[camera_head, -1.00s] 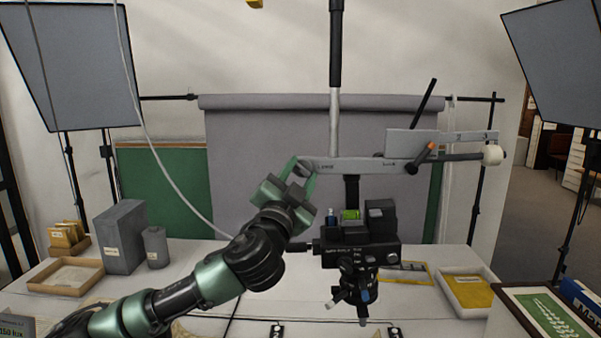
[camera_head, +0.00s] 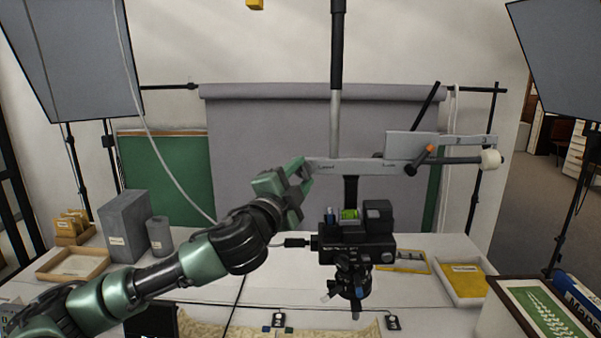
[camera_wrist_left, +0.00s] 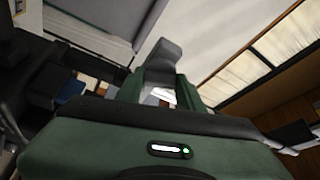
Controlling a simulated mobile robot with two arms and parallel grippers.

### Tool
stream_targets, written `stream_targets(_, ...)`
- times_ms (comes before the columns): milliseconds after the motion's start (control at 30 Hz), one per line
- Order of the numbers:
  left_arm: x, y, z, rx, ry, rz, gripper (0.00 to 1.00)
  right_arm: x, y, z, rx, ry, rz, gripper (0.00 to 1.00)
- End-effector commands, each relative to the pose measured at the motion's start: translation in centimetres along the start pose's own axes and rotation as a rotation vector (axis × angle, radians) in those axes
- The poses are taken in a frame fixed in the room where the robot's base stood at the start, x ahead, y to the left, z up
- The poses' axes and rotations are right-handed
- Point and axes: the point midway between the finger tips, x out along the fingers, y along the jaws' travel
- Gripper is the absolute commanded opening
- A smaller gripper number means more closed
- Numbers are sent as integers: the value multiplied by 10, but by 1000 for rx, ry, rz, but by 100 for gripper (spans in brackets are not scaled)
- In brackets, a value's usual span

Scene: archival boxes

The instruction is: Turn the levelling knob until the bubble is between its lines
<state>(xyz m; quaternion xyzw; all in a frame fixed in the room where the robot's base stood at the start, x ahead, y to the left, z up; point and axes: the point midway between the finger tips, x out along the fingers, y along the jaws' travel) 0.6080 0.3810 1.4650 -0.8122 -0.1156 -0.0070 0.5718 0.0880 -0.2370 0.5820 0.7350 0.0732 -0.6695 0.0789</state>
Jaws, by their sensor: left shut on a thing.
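A black camera (camera_head: 358,250) hangs under a grey bar (camera_head: 372,168) on a column. A bright green bubble vial (camera_head: 349,214) sits on top of the camera; its bubble and lines are too small to make out. My left gripper (camera_head: 303,176) is at the bar's left end, its green fingers shut on the levelling knob. The fingers mostly hide the knob in the head view. In the left wrist view, a grey piece that looks like the knob (camera_wrist_left: 163,60) stands between the fingertips. My right gripper is not in view.
A grey box (camera_head: 124,230), a grey cylinder (camera_head: 160,235) and a shallow tray (camera_head: 75,263) stand at left. A yellow-lined tray (camera_head: 465,283) lies at right. A white cable hangs behind my left arm. Lamp panels flank the table.

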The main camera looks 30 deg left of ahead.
Motion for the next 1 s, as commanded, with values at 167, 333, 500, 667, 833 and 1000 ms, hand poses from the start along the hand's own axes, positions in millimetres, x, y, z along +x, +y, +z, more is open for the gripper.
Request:
stream_targets(167,0,0,1,2,-2,0,0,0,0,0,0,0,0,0)
stream_targets(333,0,0,1,2,-2,0,46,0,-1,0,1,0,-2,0)
stream_targets(500,0,0,1,1,-2,0,59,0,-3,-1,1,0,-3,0)
stream_targets(667,0,0,0,0,-1,0,59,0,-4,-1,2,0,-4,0)
stream_targets(833,-12,4,2,2,-1,-1,59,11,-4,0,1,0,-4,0)
stream_targets(1000,-43,6,3,5,0,-1,59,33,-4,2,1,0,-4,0)
